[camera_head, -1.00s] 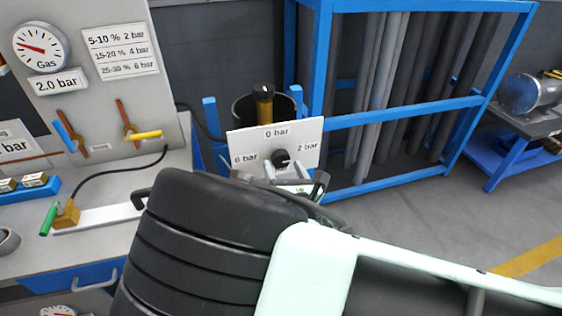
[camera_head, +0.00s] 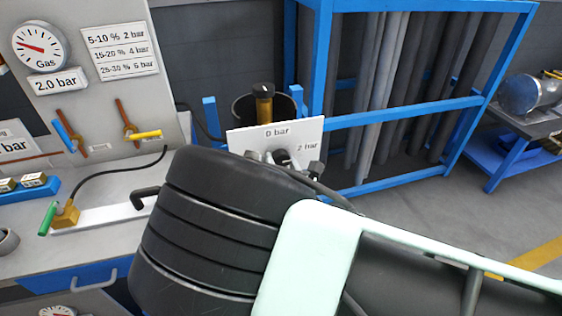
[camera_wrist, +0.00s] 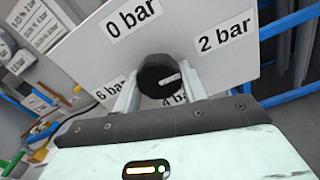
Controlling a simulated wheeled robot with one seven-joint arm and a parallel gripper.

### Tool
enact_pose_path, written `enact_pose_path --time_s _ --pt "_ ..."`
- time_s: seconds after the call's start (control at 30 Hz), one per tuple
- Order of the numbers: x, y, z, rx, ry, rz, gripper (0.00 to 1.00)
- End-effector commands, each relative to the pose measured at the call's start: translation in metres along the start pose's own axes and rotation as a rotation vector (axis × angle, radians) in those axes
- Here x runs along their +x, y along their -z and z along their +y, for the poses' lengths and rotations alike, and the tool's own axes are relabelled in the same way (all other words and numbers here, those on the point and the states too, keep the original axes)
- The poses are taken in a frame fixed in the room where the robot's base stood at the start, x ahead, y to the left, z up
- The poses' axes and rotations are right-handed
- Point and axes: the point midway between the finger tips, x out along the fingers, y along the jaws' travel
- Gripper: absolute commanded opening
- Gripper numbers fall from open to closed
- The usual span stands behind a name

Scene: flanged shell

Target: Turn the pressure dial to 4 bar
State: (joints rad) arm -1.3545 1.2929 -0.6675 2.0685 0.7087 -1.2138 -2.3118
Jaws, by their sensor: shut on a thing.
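The pressure dial is a round black knob (camera_wrist: 157,74) on a white panel (camera_wrist: 83,46) labelled 0, 2, 4 and 6 bar. My gripper (camera_wrist: 160,84) has its two pale fingers on either side of the knob, shut on it. The knob's white pointer mark points right, between the 2 bar and 4 bar labels, in the wrist view. The 4 bar label (camera_wrist: 174,98) is partly hidden by a finger. In the head view the dial (camera_head: 282,156) shows just above my arm, which hides the panel's lower part.
A gas gauge (camera_head: 41,46) above a 2.0 bar sign (camera_head: 58,82) is on the grey board at left. A blue rack (camera_head: 400,114) with grey pipes stands behind the panel. A bench (camera_head: 100,190) with a green-handled valve (camera_head: 49,216) is at left.

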Motion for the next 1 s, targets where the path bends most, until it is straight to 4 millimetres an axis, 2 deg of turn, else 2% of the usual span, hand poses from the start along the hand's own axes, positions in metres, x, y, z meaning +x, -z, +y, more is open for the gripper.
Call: enact_pose_path --time_s 0.37,1.0 --pt "-0.0001 0.002 0.0 0.177 0.001 0.0 0.19" --pt "-0.0004 0.0013 0.0018 0.778 0.002 0.0 0.19"
